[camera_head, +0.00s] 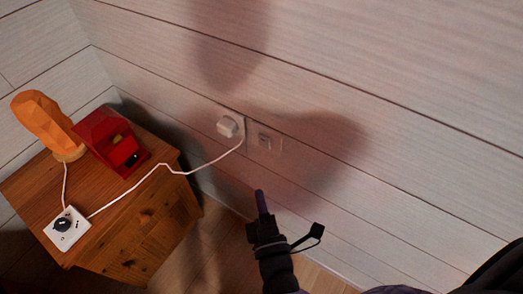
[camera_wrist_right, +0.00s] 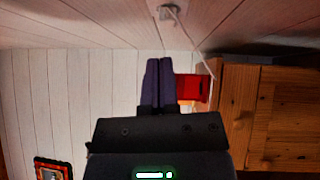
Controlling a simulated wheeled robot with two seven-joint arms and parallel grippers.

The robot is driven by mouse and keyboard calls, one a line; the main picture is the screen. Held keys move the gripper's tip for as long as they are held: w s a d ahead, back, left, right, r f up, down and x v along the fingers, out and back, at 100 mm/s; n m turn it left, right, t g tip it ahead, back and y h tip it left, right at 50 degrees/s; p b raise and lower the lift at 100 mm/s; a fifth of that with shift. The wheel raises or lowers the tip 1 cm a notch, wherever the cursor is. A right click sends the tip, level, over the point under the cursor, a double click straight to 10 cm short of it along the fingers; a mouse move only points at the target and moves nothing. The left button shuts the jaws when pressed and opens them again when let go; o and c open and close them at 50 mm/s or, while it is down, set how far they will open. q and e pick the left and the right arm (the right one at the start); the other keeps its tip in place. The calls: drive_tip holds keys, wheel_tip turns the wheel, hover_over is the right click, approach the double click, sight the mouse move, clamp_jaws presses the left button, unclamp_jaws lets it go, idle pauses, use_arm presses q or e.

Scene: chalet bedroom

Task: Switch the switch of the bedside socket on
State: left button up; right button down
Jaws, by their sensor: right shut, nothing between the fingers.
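The bedside socket (camera_head: 240,118) is a white plate on the white plank wall, with a white plug (camera_head: 228,126) and cord in it. Beside it on the right is a pale switch panel (camera_head: 266,142) with small rocker shapes; its on or off position is too small to tell. My right gripper (camera_head: 261,194) is shut and empty, in front of the wall below the switch panel, apart from it in the picture. In the right wrist view its dark fingers (camera_wrist_right: 158,66) are together, with the plug (camera_wrist_right: 168,12) at the top edge. My left gripper is not in view.
The white cord (camera_head: 190,171) hangs between nightstand and socket. The wall right of the panel is bare.

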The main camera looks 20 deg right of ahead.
drive_tip(key=b, duration=0.3)
approach(258, 138)
drive_tip(key=w+a, duration=0.2)
drive_tip(key=w, duration=0.2)
drive_tip(key=w+d, duration=0.2)
drive_tip(key=shift+w+d+r+b, duration=0.15)
drive_tip(key=shift+d+r+b, duration=0.15)
drive_tip(key=shift+d+b, duration=0.1)
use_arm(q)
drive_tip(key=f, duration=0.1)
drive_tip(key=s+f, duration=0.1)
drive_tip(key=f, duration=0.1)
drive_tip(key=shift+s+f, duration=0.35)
